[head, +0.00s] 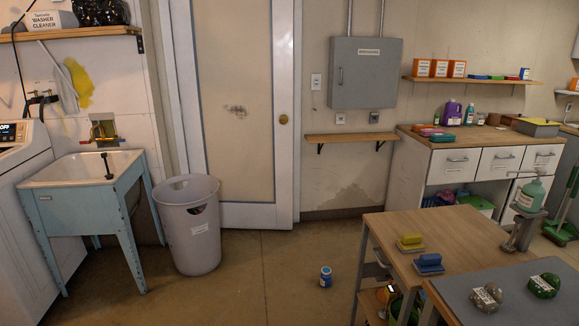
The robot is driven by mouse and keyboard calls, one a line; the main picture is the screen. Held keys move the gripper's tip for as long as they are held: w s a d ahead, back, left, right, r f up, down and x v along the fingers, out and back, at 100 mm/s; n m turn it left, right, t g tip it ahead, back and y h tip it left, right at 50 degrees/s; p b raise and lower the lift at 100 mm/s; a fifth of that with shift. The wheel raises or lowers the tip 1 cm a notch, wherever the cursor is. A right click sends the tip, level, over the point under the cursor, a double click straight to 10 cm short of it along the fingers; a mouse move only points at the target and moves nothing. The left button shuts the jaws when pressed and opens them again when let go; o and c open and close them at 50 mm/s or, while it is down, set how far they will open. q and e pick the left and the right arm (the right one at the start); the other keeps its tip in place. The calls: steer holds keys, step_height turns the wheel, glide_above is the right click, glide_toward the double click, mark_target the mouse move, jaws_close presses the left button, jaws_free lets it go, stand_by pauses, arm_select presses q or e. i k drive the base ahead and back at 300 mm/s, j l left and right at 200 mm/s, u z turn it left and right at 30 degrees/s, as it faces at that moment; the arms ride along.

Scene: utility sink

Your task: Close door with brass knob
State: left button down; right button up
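The door (236,150) stands in the back wall, left of the middle of the head view. It is off-white with a cream panel and a dark scuff near its middle. Its round brass knob (284,119) is on the right side of the door. The door looks nearly flush with its frame, but I cannot tell whether it is fully shut or slightly ajar. Its lower left part is hidden behind a bin. Neither of my grippers is in view.
A grey bin (190,235) stands before the door's lower left, beside a blue-legged sink (80,172). A small blue jar (326,277) is on the floor. A wooden-topped table (440,235) fills the lower right. Floor before the door's right half is clear.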

mark_target(234, 63)
steer(key=i+u, duration=0.35)
steer(key=i, duration=2)
